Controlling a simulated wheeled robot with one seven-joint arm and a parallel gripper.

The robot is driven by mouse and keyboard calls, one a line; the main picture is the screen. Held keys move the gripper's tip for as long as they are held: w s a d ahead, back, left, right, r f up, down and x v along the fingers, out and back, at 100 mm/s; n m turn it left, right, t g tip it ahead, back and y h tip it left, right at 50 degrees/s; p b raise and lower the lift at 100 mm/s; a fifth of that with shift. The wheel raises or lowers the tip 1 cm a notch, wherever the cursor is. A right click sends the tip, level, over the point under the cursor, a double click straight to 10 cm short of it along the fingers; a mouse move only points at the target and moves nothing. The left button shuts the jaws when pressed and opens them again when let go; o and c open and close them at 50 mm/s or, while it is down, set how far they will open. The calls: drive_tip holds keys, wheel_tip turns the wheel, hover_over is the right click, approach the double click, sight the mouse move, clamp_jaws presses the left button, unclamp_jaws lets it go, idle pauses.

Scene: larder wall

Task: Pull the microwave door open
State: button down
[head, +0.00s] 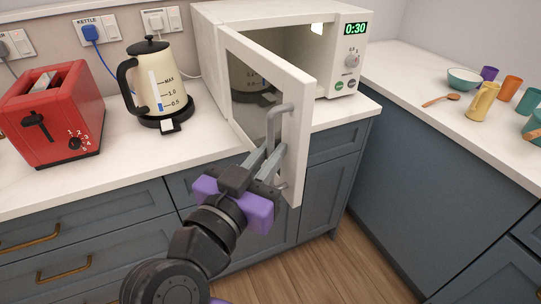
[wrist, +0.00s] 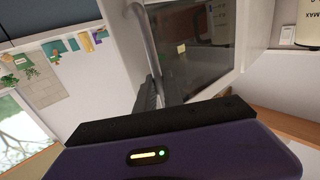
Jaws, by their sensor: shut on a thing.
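The white microwave (head: 208,42) stands on the counter in the head view, its lit display reading 0:30. Its door (head: 298,130) is swung well open toward me, hinged at the left, and the inside shows behind it. The grey bar handle (head: 286,108) is on the door's free edge. My gripper (head: 268,160) is shut on the handle, around its middle to lower part. In the wrist view the handle (wrist: 146,40) runs down to my fingers (wrist: 158,92), beside the dark door glass (wrist: 195,50). The exact finger contact is partly hidden.
A cream kettle (head: 157,88) and a red toaster (head: 55,120) stand on the counter left of the door. Cups, a teal bowl (head: 464,79) and a wooden spoon (head: 440,99) lie on the right counter. The floor (head: 310,275) in front of the cabinets is clear.

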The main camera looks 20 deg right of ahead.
drive_tip(key=shift+a, duration=0.25)
drive_tip(key=c, duration=1.8)
unclamp_jaws()
drive_tip(key=shift+o, duration=0.2)
drive_tip(key=shift+a, duration=0.1)
drive_tip(key=v, duration=0.7)
drive_tip(key=shift+s+a, duration=0.2)
drive_tip(key=shift+s, duration=0.05)
